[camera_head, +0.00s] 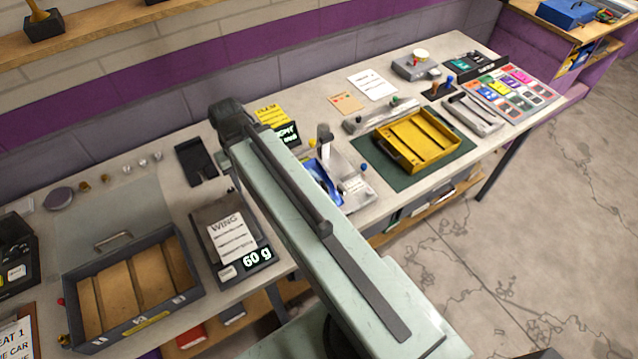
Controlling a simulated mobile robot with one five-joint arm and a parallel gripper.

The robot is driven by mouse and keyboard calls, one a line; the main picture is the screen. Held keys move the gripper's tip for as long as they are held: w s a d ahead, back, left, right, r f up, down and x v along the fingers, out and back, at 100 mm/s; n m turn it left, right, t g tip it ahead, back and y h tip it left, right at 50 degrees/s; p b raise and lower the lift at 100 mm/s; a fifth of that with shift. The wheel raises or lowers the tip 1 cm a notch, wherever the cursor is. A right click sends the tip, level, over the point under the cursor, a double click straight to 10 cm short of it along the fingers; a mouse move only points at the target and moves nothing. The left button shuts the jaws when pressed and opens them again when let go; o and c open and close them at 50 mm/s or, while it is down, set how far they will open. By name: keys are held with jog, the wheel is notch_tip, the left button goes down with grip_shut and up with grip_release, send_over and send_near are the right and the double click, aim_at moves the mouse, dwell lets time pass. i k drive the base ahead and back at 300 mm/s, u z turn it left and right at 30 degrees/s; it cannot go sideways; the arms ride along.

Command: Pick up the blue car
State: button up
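A glossy blue shape (323,178), perhaps the blue car, shows on the bench just right of my arm. It sits in or beside a pale grey stand (350,186) with a small card at its right. My arm covers its left side, so its full outline is hidden. My pale green arm link runs from the lower right up to a dark joint over the back of the bench. My gripper's fingers do not show.
A yellow tray (452,142) lies on a green mat (384,177) to the right. A dark divided crate (190,298) and a scale (222,271) reading 60 g stand to the left. A yellow card (271,115) is behind my arm. Open floor lies at right.

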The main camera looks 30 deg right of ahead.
aim_at(316, 169)
jog(key=k, duration=0.35)
jog(key=u, duration=1.4)
jog(key=k, duration=2.15)
jog(key=z, duration=1)
jog(key=i, duration=1)
